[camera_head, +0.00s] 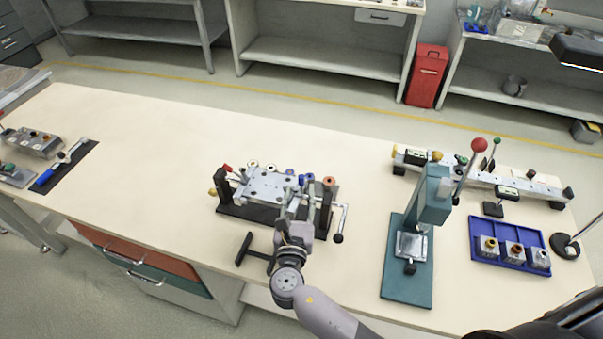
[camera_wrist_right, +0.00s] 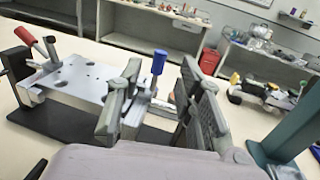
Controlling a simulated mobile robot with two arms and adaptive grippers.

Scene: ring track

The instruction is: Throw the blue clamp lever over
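The blue clamp lever (camera_wrist_right: 159,62) stands upright on the metal fixture plate (camera_wrist_right: 75,80), its blue grip on top of a metal stem. In the head view its blue grip (camera_head: 304,180) shows at the right part of the fixture, just beyond my gripper. My right gripper (camera_wrist_right: 160,100) is open, with one finger on each side of the lever in the wrist view. I cannot tell whether either finger touches it. The lower stem is partly hidden. The right gripper (camera_head: 295,200) also shows in the head view over the fixture's front. My left gripper is not in view.
A red lever (camera_wrist_right: 23,36) stands at the fixture's left end. A crank handle (camera_head: 340,222) is on its right. A green press (camera_head: 420,240) and a blue tray (camera_head: 478,226) stand further right. The table left of the fixture is clear up to a black mat (camera_head: 78,168).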

